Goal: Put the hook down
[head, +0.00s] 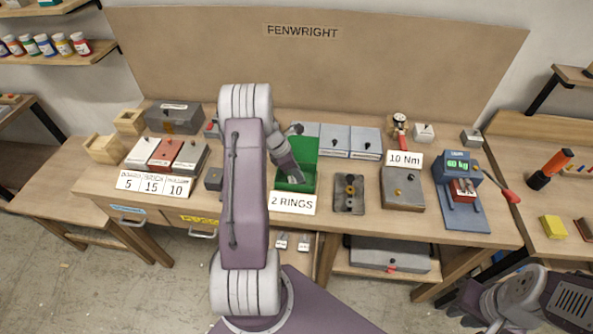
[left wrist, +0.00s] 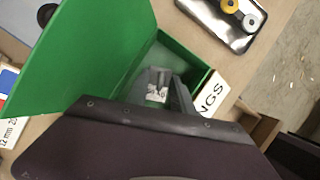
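I cannot clearly make out a hook in either view. My left gripper (head: 294,178) reaches down into the open green box (head: 309,183) on the workbench; its fingertips are small and partly hidden in the head view. In the left wrist view the green box (left wrist: 192,73) has its lid up. A small grey metallic piece (left wrist: 158,84) shows inside it, close to a grey finger; I cannot tell whether it is held. My right arm is at the lower right of the head view, and its fingertips cannot be made out.
A "2 RINGS" sign (head: 292,203) stands in front of the green box. A metal tray with rings (head: 349,194) is to its right, then a grey block (head: 402,190) and a blue torque tester (head: 461,190). Grey cases (head: 366,143) stand behind. Left are coloured boxes (head: 166,153).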

